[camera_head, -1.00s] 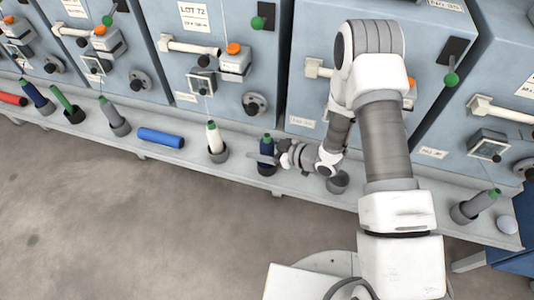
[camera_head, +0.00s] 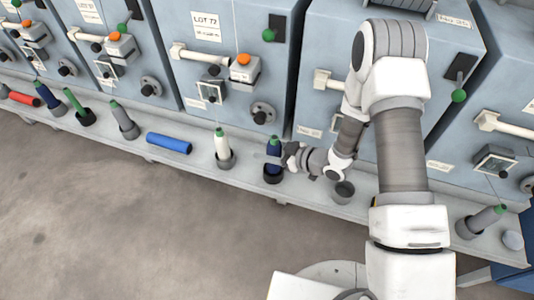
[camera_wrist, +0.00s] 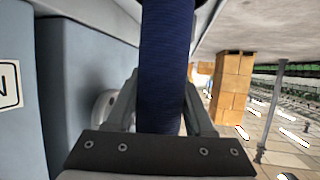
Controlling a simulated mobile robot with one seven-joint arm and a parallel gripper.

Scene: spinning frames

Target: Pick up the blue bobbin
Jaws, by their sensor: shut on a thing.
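The blue bobbin (camera_head: 273,146) is dark blue with a green tip and stands upright at a dark cup (camera_head: 273,177) on the grey ledge. My gripper (camera_head: 271,158) reaches it from the right and is shut on it. In the wrist view the blue wound body (camera_wrist: 166,70) runs upright between my two fingers. Whether its lower end is clear of the cup I cannot tell. A brighter blue bobbin (camera_head: 169,143) lies on its side further left on the ledge, and another dark blue one (camera_head: 48,97) leans at the far left.
A white bobbin (camera_head: 222,146) stands in a cup just left of my gripper. An empty cup (camera_head: 343,191) is to the right, below my arm. Grey machine fronts (camera_head: 240,100) with handles and knobs rise behind the ledge (camera_head: 205,172). The floor (camera_head: 120,220) in front is clear.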

